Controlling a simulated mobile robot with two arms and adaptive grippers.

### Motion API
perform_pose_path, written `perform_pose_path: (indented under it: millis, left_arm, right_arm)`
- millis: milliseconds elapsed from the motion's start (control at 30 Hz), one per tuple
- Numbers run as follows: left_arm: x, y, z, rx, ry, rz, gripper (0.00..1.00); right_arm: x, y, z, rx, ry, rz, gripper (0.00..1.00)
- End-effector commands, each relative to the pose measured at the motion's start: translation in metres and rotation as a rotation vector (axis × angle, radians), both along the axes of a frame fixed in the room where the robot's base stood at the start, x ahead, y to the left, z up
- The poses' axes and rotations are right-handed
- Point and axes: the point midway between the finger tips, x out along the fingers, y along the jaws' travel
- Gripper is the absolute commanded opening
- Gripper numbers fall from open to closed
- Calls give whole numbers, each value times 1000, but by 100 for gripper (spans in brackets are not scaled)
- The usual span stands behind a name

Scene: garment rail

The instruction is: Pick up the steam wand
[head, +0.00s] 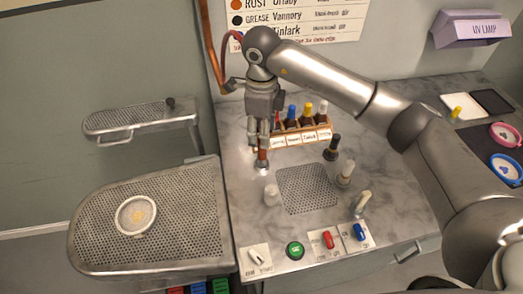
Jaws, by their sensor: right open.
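My right gripper (262,143) points straight down over the left part of the marble counter. Its fingers are open, on either side of the top of a small upright piece with a brown grip and metal foot (262,160). This looks like the steam wand, but the gripper hides its upper part, and I cannot tell whether the fingers touch it. A copper pipe (211,50) with a dark red hose runs down the wall behind the gripper. My left gripper is not in view.
A rack of colour-topped bottles (301,138) stands close right of the gripper. Loose bottles (333,148) and a white cup (271,195) stand around a perforated plate (307,190). Knobs and a green button (295,251) line the front. A perforated board (180,240) holds a round dish (136,216).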

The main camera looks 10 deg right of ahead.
Motion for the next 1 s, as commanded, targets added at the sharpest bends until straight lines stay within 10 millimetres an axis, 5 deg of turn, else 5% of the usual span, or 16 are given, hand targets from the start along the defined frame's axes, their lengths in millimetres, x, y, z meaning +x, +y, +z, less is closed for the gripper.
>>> perform_pose_path:
  millis: [600, 900, 1000]
  left_arm:
    - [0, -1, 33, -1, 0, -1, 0]
    - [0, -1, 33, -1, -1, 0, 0]
    - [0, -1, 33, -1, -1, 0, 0]
  right_arm:
    - [6, -2, -69, 4, 2, 0, 47]
    - [6, -2, -76, 4, -1, 2, 47]
    - [6, -2, -76, 4, -1, 2, 34]
